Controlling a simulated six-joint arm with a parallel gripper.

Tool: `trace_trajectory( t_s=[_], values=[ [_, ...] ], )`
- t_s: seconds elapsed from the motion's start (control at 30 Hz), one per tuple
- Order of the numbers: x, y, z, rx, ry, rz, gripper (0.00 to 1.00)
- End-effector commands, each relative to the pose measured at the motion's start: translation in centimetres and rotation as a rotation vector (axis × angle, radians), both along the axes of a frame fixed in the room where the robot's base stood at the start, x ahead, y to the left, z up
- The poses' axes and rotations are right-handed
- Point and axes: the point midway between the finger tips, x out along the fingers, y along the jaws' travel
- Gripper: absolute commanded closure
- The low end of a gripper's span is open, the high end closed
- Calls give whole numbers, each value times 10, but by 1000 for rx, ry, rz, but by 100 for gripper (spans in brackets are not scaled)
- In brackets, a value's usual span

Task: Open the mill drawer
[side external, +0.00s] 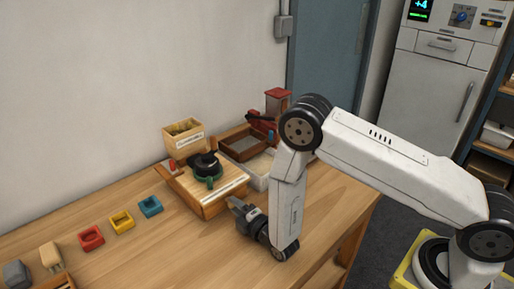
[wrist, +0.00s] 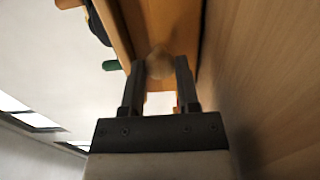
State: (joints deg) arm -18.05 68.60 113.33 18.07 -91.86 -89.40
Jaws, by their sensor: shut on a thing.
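The mill (side external: 205,183) is a light wooden box with a black top part and a green ring, standing on the table against the left side of my gripper. My gripper (side external: 238,206) is low over the table at the mill's front face. In the wrist view, my gripper's two dark fingers (wrist: 160,70) are on either side of a pale round knob (wrist: 158,60) on the orange-brown wooden front (wrist: 165,20), and they are shut on it. How far the drawer stands out from the mill cannot be told, as my gripper partly hides the front.
A labelled wooden box (side external: 183,138) stands behind the mill. Trays (side external: 262,182) and a red device (side external: 264,120) are to its right. Blue (side external: 150,206), yellow (side external: 122,222) and red (side external: 91,238) small boxes line the left. The table front (side external: 190,250) is clear.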

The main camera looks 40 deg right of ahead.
Motion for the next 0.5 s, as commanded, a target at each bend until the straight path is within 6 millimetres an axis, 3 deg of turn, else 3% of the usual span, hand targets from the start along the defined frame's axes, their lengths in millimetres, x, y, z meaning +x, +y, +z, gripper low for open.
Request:
trace_trajectory(
  t_s=[0.17,0.5],
  values=[
    [-16,1,-1,-1,4,2,100],
    [-77,1,-2,-1,8,4,100]
  ],
)
